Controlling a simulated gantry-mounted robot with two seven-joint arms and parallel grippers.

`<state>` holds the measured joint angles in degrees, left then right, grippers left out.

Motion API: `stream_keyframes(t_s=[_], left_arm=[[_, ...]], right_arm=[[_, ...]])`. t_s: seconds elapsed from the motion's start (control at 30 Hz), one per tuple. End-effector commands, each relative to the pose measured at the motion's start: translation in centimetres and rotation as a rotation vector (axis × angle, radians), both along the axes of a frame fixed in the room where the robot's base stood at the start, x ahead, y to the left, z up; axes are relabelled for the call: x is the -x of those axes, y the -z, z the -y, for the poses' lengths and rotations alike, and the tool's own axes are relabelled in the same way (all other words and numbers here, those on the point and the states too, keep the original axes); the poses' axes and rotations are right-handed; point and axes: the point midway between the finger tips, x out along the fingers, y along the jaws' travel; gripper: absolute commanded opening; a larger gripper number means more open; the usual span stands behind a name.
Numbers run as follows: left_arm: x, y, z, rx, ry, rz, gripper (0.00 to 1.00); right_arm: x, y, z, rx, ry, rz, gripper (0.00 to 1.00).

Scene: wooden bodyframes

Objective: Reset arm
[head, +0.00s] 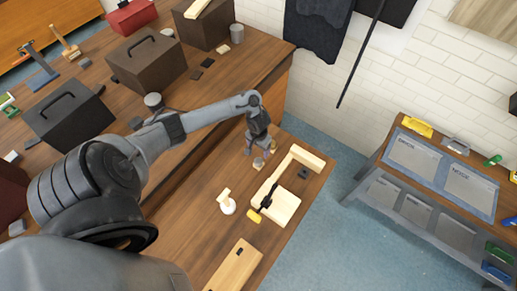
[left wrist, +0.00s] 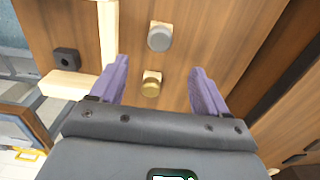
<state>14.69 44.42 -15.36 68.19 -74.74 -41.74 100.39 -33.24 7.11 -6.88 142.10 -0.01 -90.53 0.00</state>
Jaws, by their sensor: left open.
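My left gripper (head: 259,147) hangs over the right part of the wooden table, just behind the wooden frame. Its two purple fingers (left wrist: 156,82) stand apart in the left wrist view, with nothing held between them. A small brass-coloured cylinder (left wrist: 150,87) on a wooden piece shows between the fingers, below them. A grey cylinder (left wrist: 158,38) on a wooden piece stands a little beyond. My right gripper is not in view.
A wooden board (head: 232,268) lies at the near edge. Dark toolboxes (head: 147,63) stand on the bench at the back left.

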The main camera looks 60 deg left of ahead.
Motion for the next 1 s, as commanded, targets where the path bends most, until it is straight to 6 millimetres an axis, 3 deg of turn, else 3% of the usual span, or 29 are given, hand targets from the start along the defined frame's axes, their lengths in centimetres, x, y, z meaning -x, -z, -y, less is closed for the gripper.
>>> stream_keyframes(t_s=[0.47, 0.57, 0.67, 0.83, 1.0], left_arm=[[0.0, 0.0, 0.0, 0.0, 0.001, 0.0, 0.76], [-0.1, 0.2, 0.8, -0.002, 0.026, 0.01, 0.76], [-0.5, 0.5, 3.2, -0.011, 0.107, 0.049, 0.76], [-1.0, 0.2, 11.0, -0.049, 0.338, 0.177, 0.76], [0.4, -3.8, 19.4, -0.103, 0.525, 0.307, 0.76]], right_arm=[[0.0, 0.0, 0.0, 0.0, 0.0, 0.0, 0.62], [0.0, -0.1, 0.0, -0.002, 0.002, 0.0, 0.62], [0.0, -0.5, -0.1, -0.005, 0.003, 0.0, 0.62], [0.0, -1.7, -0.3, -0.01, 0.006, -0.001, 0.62], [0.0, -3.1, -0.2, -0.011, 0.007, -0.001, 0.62]])
